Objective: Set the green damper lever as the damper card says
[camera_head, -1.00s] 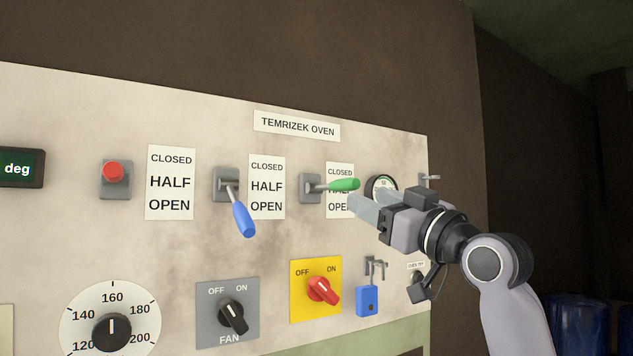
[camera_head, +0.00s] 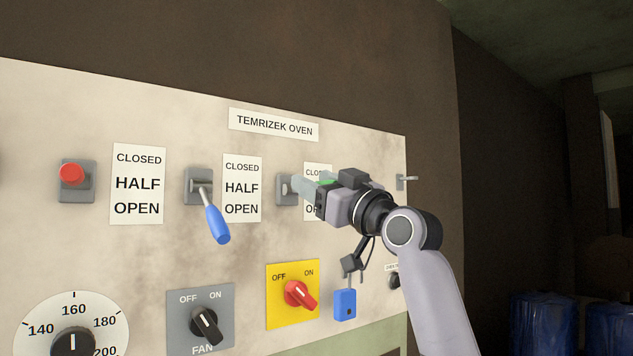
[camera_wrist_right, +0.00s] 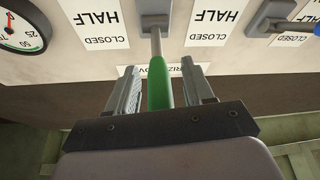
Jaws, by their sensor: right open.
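The green damper lever (camera_wrist_right: 158,85) has a metal shaft and a green handle. In the right wrist view its handle lies between the two fingers of my right gripper (camera_wrist_right: 163,72), with a visible gap on either side. In the head view my right gripper (camera_head: 301,186) is at the lever's grey plate (camera_head: 286,190) and hides most of the lever; a bit of green handle shows. The lever sticks out from the panel. The CLOSED-HALF-OPEN label (camera_head: 317,170) beside it is partly hidden. No separate damper card is recognisable. My left gripper is out of view.
The blue lever (camera_head: 216,222) hangs down to the left. Below are a red switch (camera_head: 299,294), a black fan switch (camera_head: 206,324) and a blue padlock (camera_head: 345,304).

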